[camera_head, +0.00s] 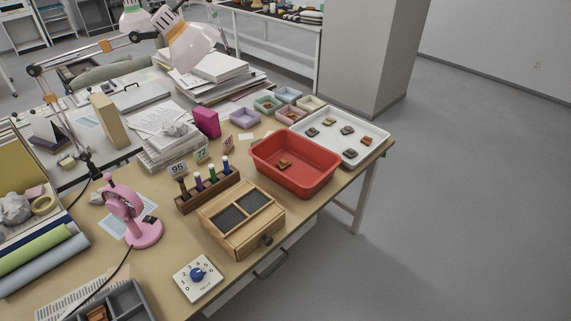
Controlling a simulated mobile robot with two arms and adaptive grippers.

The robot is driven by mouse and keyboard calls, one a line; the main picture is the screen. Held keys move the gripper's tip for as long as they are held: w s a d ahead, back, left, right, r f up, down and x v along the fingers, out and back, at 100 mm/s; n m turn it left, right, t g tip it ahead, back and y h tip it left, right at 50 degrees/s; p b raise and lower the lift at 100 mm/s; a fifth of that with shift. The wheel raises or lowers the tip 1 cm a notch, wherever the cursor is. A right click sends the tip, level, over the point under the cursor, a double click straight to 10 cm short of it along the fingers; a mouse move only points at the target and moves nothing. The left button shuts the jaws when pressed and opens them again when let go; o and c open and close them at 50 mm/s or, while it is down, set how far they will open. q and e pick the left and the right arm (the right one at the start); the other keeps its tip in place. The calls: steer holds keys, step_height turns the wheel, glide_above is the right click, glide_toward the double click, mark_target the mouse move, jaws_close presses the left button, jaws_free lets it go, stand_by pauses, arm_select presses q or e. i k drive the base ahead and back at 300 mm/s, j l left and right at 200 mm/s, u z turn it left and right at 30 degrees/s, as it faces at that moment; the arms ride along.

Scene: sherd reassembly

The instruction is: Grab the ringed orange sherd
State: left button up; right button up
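Several small sherds lie on the white tray (379,133) at the table's right end. One of them, an orange-brown sherd (365,142), lies near the tray's right side; the others look grey or dark. Another orange-brown sherd (285,164) lies in the red basin (312,182). An orange-brown piece (97,313) sits in the grey compartment tray (131,295) at the bottom edge, partly cut off. The sherds are too small to tell which one bears rings. Neither of my grippers shows in the head view.
A wooden box (247,234) with dark mesh panels and a rack of markers (207,193) stand left of the basin. A pink fan (145,231), a dial plate (199,279) and small pastel trays (244,118) stand around. The floor at right is clear.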

mark_target(284, 163)
steer(key=i+l+u, duration=0.15)
steer(key=l, duration=0.3)
steer(key=i+l+u, duration=0.2)
steer(key=l, duration=0.3)
steer(key=l+u, duration=0.15)
steer(key=l, duration=0.3)
steer(key=i+l+u, duration=0.15)
steer(key=l, duration=0.35)
